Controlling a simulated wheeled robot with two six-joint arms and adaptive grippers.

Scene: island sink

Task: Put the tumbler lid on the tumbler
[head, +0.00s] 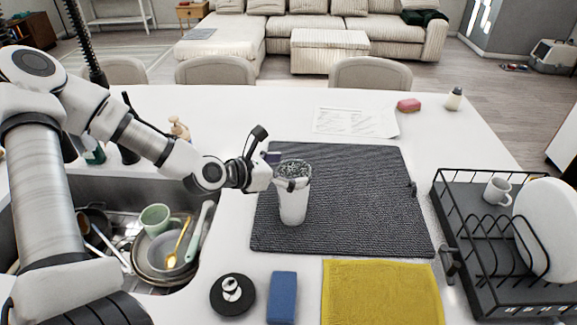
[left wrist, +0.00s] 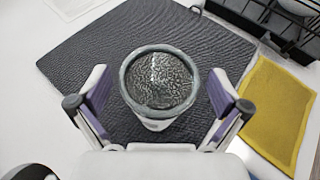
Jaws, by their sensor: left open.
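A white tumbler (head: 293,205) stands upright on the dark grey mat. Its round top, with a grey rim and a speckled glossy face, shows in the left wrist view (left wrist: 158,80). I cannot tell whether that face is a lid or the tumbler's inside. A black disc with a silver knob (head: 232,293) lies on the counter in front of the mat; I cannot tell whether it is the tumbler lid. My left gripper (head: 274,160) is open at the tumbler's top. Its fingers (left wrist: 160,100) stand on either side of the tumbler with gaps visible. My right gripper is not in view.
The dark mat (head: 365,215) has free room right of the tumbler. A sink with dishes is at left. A blue sponge (head: 282,298) and a yellow cloth (head: 381,295) lie in front. A black dish rack (head: 477,268) stands at right. Papers (head: 355,122) lie behind the mat.

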